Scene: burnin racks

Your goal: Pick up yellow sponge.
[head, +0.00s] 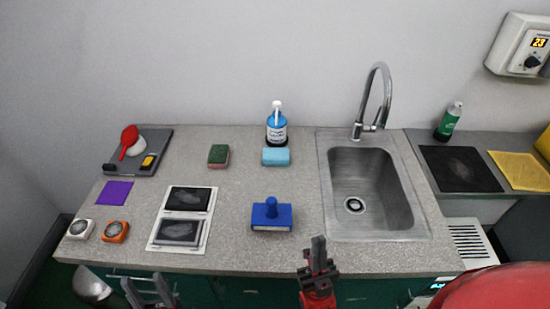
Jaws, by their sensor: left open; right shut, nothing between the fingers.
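A yellow block (544,143), which may be the yellow sponge, stands at the far right and is cut off by the picture edge. A yellow mat (520,171) lies flat in front of it on the right-hand surface. My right gripper (318,252) is shut and empty at the counter's front edge, left of the sink and far from the yellow block. My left gripper (145,283) is open and empty at the bottom left, in front of the counter.
The sink (400,200) with its tall tap (376,95) lies between my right gripper and the yellow block. A green bottle (448,121) and a black mat (460,168) are on the right-hand surface. A green-and-brown sponge (218,156), light blue block (276,157) and blue-handled block (271,216) stand on the counter.

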